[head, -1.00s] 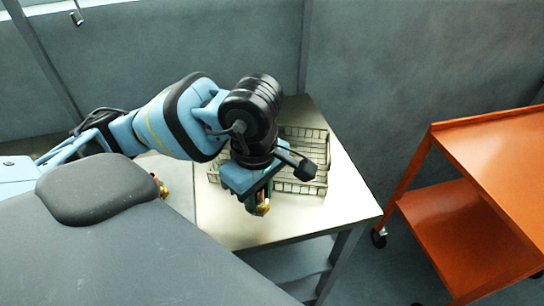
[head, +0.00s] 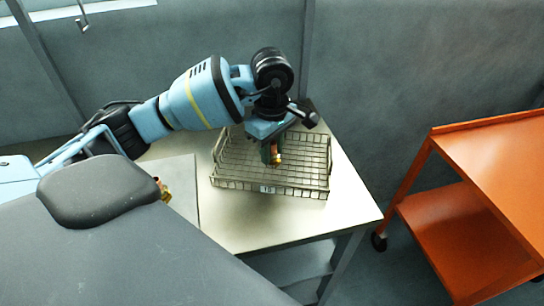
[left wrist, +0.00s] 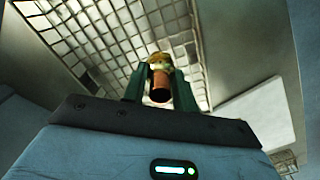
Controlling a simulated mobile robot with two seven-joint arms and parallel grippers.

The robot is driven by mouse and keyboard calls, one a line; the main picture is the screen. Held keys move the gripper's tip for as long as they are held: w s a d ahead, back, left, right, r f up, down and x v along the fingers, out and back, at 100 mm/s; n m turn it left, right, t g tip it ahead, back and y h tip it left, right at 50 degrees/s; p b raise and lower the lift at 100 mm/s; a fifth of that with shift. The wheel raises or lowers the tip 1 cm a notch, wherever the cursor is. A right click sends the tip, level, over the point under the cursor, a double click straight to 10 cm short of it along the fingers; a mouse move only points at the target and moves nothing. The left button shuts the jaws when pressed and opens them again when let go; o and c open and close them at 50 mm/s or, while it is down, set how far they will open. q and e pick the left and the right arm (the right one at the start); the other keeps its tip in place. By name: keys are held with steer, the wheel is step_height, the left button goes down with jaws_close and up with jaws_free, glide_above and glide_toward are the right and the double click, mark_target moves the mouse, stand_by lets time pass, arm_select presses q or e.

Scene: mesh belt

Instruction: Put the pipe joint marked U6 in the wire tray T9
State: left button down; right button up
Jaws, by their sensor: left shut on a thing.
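My left gripper (head: 271,153) is shut on a copper and brass pipe joint (head: 278,159). The joint also shows between the green fingers in the left wrist view (left wrist: 160,82). I cannot read a mark on it. The wire tray (head: 235,184) stands on the pale table, with a small label on its front side that is too small to read surely. The gripper and joint appear over the inside of the tray. I cannot tell how far the joint is above the mesh floor. My right gripper is not in view.
The table (head: 235,225) is clear in front of the tray. An orange cart (head: 490,165) stands apart at the right.

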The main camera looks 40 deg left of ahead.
mark_target(272, 157)
arm_select(q)
steer(key=shift+w+a, duration=0.25)
steer(key=shift+w, duration=0.2)
step_height(272, 157, down, 3)
steer(key=shift+f, duration=0.2)
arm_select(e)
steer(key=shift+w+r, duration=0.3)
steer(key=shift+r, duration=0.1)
arm_select(q)
steer(key=shift+f, duration=0.1)
steer(key=shift+f, duration=0.1)
steer(key=c, duration=1.1)
jaws_free()
steer(key=shift+s, duration=0.1)
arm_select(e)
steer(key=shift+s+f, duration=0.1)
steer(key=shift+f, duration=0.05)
